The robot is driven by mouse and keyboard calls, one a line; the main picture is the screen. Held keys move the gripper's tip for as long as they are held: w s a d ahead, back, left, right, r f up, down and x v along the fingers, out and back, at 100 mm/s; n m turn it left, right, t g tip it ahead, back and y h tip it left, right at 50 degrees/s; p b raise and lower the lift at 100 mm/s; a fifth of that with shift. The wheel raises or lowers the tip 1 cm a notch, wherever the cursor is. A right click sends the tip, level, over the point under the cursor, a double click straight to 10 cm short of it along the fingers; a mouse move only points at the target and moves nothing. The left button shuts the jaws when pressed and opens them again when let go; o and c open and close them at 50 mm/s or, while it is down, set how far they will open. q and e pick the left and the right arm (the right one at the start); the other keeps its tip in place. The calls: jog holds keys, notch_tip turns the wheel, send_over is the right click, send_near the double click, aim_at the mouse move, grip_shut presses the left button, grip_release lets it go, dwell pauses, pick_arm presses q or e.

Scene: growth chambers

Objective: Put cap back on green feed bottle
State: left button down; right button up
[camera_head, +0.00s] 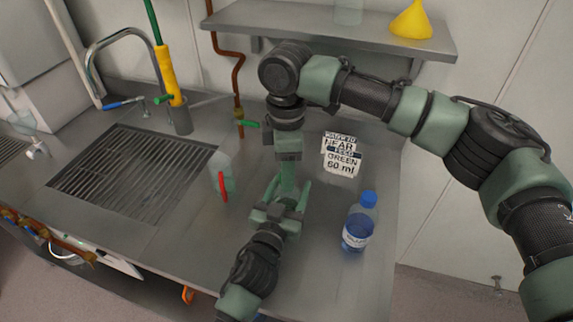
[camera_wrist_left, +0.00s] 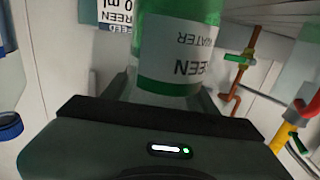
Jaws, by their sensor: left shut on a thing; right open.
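The green feed bottle (camera_head: 288,178) stands over the steel counter, partly covered by both grippers. My left gripper (camera_head: 281,203) is shut on it from the front. In the left wrist view the green bottle (camera_wrist_left: 180,65) sits between the jaws, its white label reading upside down there; its top is out of that picture. My right gripper (camera_head: 289,158) points down directly above the bottle, open, and hides its mouth. I cannot make out a separate cap, nor whether one sits on the bottle.
A blue bottle (camera_head: 358,224) with a blue cap stands to the right. A sign (camera_head: 341,157) reading green 60 ml is behind. A clear vessel with a red strip (camera_head: 222,185) is left, beside the sink grate (camera_head: 130,175). A shelf (camera_head: 320,27) with a yellow funnel (camera_head: 411,22) is above.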

grip_shut()
jog(key=shift+o, duration=0.7)
grip_release()
jog(key=shift+r, duration=0.1)
notch_tip(320, 180, up, 12)
pick_arm(q)
jog(key=shift+c, duration=1.9)
grip_release()
